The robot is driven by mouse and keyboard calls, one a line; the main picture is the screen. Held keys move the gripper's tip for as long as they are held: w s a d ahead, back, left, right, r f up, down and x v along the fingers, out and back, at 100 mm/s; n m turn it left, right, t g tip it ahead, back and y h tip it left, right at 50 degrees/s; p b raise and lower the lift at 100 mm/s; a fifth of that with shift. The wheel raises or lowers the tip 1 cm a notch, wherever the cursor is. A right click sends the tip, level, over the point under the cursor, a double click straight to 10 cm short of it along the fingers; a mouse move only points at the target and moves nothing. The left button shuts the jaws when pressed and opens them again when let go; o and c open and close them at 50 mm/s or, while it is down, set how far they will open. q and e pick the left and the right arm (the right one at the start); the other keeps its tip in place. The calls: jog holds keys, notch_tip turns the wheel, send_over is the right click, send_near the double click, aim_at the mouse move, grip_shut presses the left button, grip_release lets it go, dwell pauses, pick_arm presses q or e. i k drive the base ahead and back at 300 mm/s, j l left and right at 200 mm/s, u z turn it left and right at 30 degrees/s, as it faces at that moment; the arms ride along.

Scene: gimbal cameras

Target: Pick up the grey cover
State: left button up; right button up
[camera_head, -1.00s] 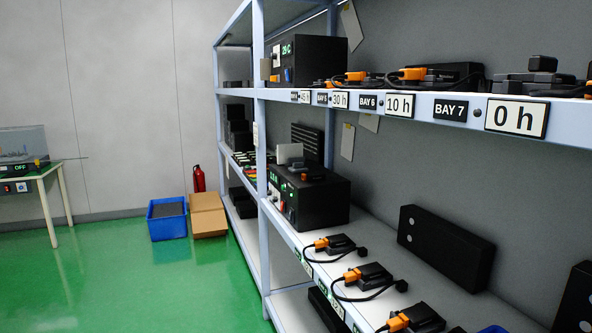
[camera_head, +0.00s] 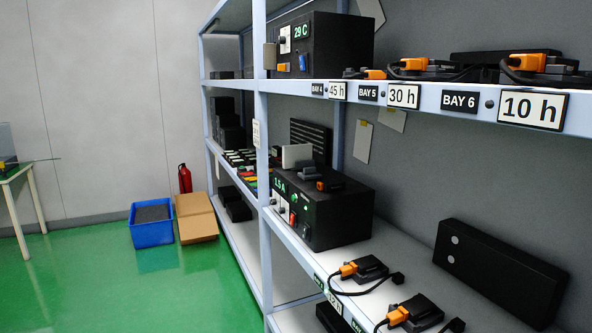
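I cannot identify the grey cover with certainty. A small pale grey upright panel (camera_head: 297,155) stands behind the black power unit (camera_head: 335,215) on the middle shelf; I cannot tell whether it is the cover. A dark grey surface (camera_head: 152,213) fills the top of the blue crate (camera_head: 153,235) on the floor. Neither of my grippers shows in the head view.
A long shelf rack (camera_head: 262,180) runs along the right, with black devices and orange plugs (camera_head: 349,268) on it. A cardboard box (camera_head: 197,228) and a red extinguisher (camera_head: 185,178) stand by the far wall. A table (camera_head: 18,178) is at left. Green floor (camera_head: 90,285) is clear.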

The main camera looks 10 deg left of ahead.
aim_at(310, 173)
jog(key=i+j, duration=0.4)
jog(key=i+j+z, duration=0.2)
jog(key=i+z, duration=0.15)
jog(key=i, duration=0.15)
jog(key=i+j+z, duration=0.3)
jog(key=i, duration=0.2)
jog(key=i+j+z, duration=0.35)
jog(key=j, duration=0.4)
jog(key=k+l+u, duration=0.1)
jog(key=u, duration=0.25)
jog(key=k+l+u, duration=0.25)
jog(key=i+l+z, duration=0.1)
jog(key=i+z, duration=0.15)
jog(key=z, duration=0.15)
